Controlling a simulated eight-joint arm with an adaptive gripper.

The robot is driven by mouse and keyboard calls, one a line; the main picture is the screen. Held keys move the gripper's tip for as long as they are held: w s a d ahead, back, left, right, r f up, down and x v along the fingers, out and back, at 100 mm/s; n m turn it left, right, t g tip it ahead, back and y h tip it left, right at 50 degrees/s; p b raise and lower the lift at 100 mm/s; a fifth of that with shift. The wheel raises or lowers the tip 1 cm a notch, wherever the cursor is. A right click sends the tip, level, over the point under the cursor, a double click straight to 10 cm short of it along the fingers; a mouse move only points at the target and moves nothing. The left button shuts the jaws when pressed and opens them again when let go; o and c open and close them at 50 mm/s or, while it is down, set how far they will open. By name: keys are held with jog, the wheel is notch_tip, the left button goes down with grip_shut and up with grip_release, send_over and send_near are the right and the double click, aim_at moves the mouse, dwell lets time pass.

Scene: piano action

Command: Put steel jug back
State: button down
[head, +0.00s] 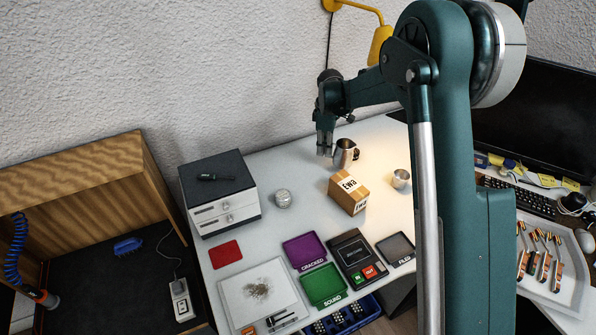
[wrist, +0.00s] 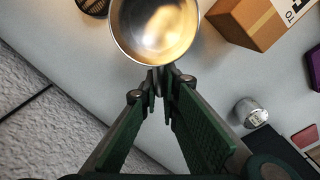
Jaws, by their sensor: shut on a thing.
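The steel jug (head: 344,155) is a shiny metal vessel with a dark handle on its right side, at the back of the white table. In the wrist view the jug (wrist: 155,35) shows from above, with its round open mouth and a bright inside. My gripper (head: 325,150) is at the jug's left side, pointing down. In the wrist view my gripper's green fingers (wrist: 161,78) come together at the jug's near edge and are shut on it. The exact grip is partly hidden. I cannot tell whether the jug's base touches the table.
A cardboard box (head: 349,193) stands just in front of the jug, and a small metal cup (head: 401,179) to its right. A silver jar (head: 282,198) and a drawer unit (head: 216,196) are to the left. Purple (head: 304,250) and green (head: 323,286) trays lie forward. Table between jar and jug is clear.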

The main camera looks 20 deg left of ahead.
jog(key=s+a+r+n+p, duration=0.1)
jog(key=s+a+r+n, duration=0.1)
jog(key=s+a, duration=0.3)
jog(key=s+a+r+n, duration=0.3)
jog(key=s+a+n, duration=0.2)
jog(key=a, duration=0.5)
jog(key=shift+s+r+p, duration=0.2)
jog(key=shift+s+p, duration=0.1)
jog(key=shift+p, duration=0.05)
jog(key=shift+f, duration=0.1)
notch_tip(320, 180, down, 6)
jog(key=b, duration=0.1)
jog(key=shift+f, duration=0.15)
jog(key=shift+f+b, duration=0.35)
jog(key=shift+f, duration=1.4)
jog(key=shift+f, duration=0.1)
jog(key=c, duration=3.1)
grip_release()
jog(key=o, duration=0.5)
